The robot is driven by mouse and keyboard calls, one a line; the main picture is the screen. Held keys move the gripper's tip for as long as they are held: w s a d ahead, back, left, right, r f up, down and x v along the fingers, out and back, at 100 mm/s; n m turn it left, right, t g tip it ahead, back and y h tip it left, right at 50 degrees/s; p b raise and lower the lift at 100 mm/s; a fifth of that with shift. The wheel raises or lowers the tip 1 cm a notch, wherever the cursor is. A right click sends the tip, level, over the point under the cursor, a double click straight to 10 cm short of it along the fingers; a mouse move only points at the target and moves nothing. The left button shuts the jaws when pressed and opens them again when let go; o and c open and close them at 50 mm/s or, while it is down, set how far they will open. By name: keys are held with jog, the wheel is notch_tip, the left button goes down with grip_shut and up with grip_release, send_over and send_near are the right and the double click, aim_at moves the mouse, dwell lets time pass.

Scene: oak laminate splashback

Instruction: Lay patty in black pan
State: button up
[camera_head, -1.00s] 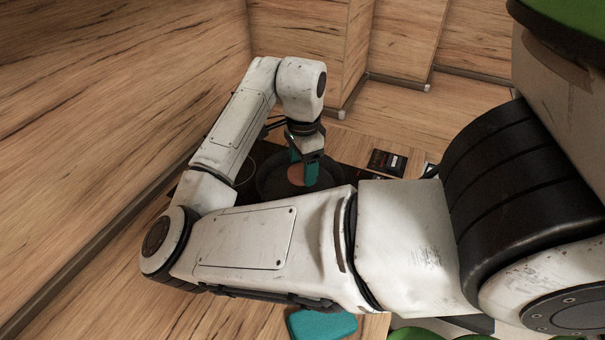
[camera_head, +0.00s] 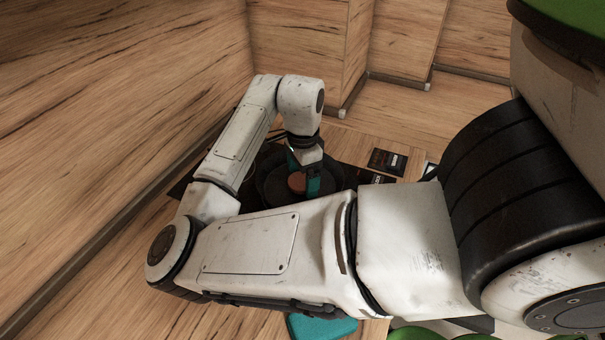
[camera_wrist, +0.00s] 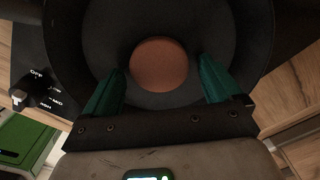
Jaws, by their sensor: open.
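The brown round patty (camera_head: 297,183) lies inside the black pan (camera_head: 268,187) in the head view. In the wrist view the patty (camera_wrist: 159,64) sits on the floor of the black pan (camera_wrist: 100,28), ahead of the fingers. My gripper (camera_head: 303,185) is down in the pan, with its teal fingers beside the patty. In the wrist view my gripper (camera_wrist: 165,90) is open, one finger on each side with gaps to the patty. My forearm hides the near side of the pan in the head view.
A stove knob (camera_wrist: 38,88) stands left of the pan in the wrist view. Dark packets (camera_head: 387,162) lie right of the pan. A teal block (camera_head: 322,327) is at the front. Wood walls (camera_head: 300,70) close in behind and at left.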

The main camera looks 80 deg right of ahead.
aim_at(303, 179)
jog(key=shift+r, duration=0.1)
notch_tip(303, 179, up, 12)
dwell(0.5)
dwell(0.6)
